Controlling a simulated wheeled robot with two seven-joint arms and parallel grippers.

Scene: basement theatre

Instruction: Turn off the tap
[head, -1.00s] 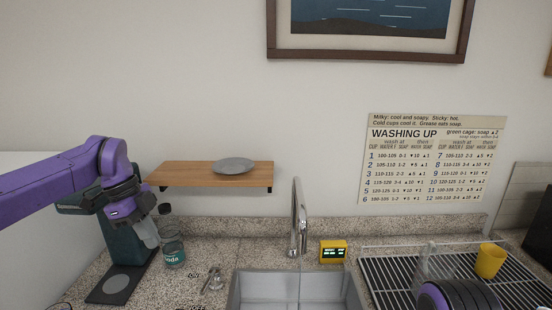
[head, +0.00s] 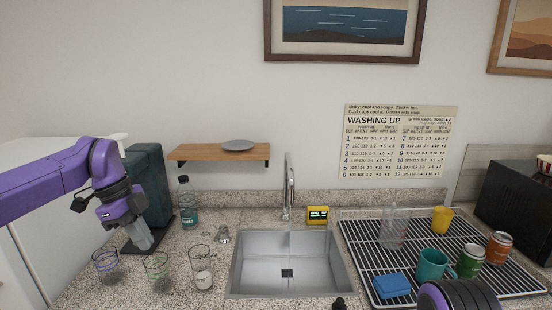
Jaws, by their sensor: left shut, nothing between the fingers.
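The tap is a tall chrome spout (head: 289,187) behind the sink (head: 237,280). A thin pale vertical line runs below the spout towards the drain; it looks like a thin stream of water. A small metal fitting, perhaps the tap's handle (head: 223,234), stands on the counter left of the sink. My left gripper (head: 146,243) is shut and empty, pointing down over the counter at the left, well left of the fitting and apart from it.
Three glasses, one of them (head: 201,276), stand at the front left, near my left gripper. A wooden shelf (head: 190,154) holds a plate. The rack (head: 366,259) at right holds cups and cans.

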